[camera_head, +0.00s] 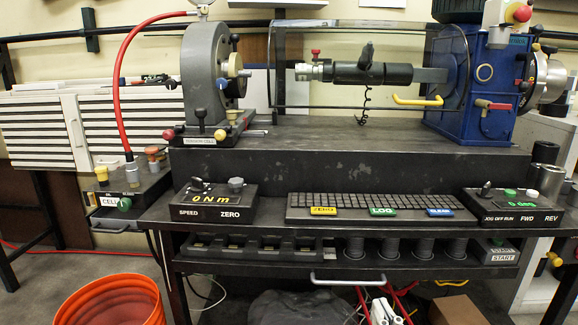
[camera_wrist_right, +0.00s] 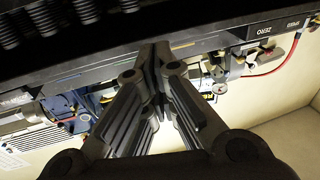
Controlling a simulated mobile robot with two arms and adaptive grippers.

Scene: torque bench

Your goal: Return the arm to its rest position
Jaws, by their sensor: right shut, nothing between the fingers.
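My right gripper (camera_wrist_right: 156,58) shows in the right wrist view. Its two dark grey fingers come together at the tips, with nothing between them. The wrist picture is upside down relative to the bench; the bench's dark front edge and the SPEED/ZERO box (camera_wrist_right: 278,25) lie beyond the fingertips. I cannot make out this gripper clearly in the head view. My left gripper is in neither view.
The torque bench (camera_head: 345,150) carries a grey head (camera_head: 205,75), a clear guard over a dark shaft (camera_head: 372,74) and a blue drive unit (camera_head: 487,85). A keyboard (camera_head: 375,202) and control boxes (camera_head: 513,207) line its front shelf. An orange bucket (camera_head: 108,303) stands lower left.

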